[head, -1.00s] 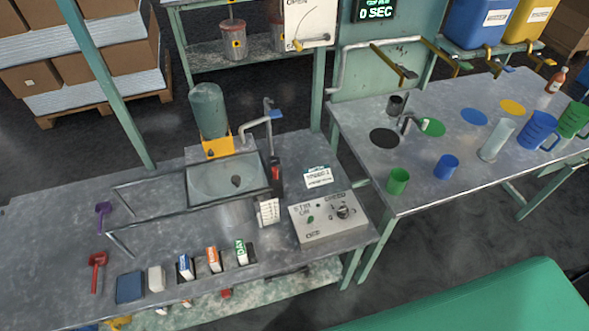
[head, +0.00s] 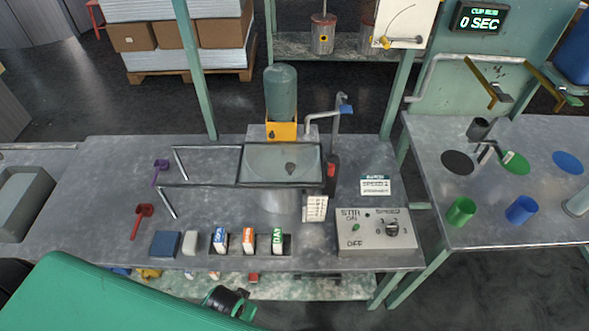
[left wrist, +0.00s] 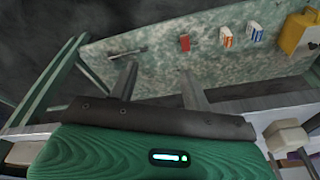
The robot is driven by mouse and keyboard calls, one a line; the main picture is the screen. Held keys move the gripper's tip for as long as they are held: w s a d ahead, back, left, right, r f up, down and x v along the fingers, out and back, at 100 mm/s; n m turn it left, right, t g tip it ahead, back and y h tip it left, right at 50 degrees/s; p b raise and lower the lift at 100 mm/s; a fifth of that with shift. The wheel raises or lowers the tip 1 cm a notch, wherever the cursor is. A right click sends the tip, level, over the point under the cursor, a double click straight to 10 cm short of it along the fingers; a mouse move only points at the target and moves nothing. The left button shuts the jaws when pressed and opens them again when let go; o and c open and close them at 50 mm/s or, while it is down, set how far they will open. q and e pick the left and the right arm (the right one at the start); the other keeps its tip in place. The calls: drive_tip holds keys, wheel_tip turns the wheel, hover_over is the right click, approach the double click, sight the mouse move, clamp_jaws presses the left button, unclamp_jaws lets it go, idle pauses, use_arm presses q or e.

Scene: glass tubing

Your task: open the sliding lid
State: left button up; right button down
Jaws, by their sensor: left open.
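The lid (head: 258,164) is a clear, dark-framed pane with a small dark knob (head: 290,168). It lies over a round tank on the left table in the head view. Dark rails (head: 200,186) run left from it over the tabletop. The pane appears to cover the tank opening. My left gripper (left wrist: 160,76) shows in the left wrist view with its two fingers apart and nothing between them. It is away from the lid, with the mottled lower shelf behind it. My right gripper is not in view.
A control box (head: 372,232), cartons (head: 249,241), a blue block (head: 165,244) and a red scoop (head: 141,217) line the front of the table. A tap (head: 338,115) and a green tank (head: 281,92) stand behind the lid.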

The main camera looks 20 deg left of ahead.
use_arm(q)
drive_tip(key=w+r+t+b, duration=0.15)
drive_tip(key=w+r, duration=0.25)
drive_tip(key=r, duration=0.4)
drive_tip(key=m+t+h, duration=0.4)
drive_tip(key=t+h, duration=0.5)
drive_tip(key=t, duration=0.3)
approach(286, 169)
drive_tip(key=shift+g, duration=0.25)
drive_tip(key=x, duration=0.4)
drive_tip(key=p+x, duration=0.1)
drive_tip(key=x, duration=0.6)
drive_tip(key=shift+w+d+r+p, duration=0.15)
drive_tip(key=shift+w+r+p, duration=0.1)
drive_tip(key=shift+r+p, duration=0.15)
drive_tip(key=shift+f, duration=0.1)
clamp_jaws()
